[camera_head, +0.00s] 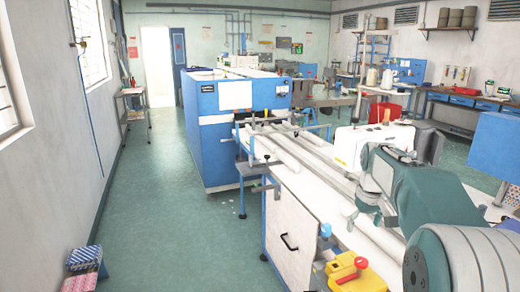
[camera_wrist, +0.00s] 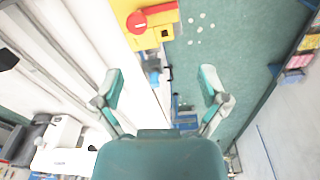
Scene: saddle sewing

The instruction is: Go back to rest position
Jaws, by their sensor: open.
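My gripper (camera_wrist: 160,88) is open in the wrist view. Its two fingers stand wide apart with nothing held between them. In the head view my green and grey arm comes in from the right, and my gripper (camera_head: 368,210) is small and partly hidden there, over the white workbench (camera_head: 290,205). A yellow box (camera_head: 345,283) with a red button (camera_head: 360,263) sits near the bench's front edge. The yellow box also shows at the top of the wrist view (camera_wrist: 163,34), beyond my fingers. A white sewing machine (camera_head: 350,145) stands behind my arm.
A large blue machine (camera_head: 222,140) stands at the bench's far end. The green floor (camera_head: 150,215) on the left is a clear aisle along the wall. Small boxes (camera_head: 84,258) sit at lower left. A side table (camera_head: 134,98) stands by the wall.

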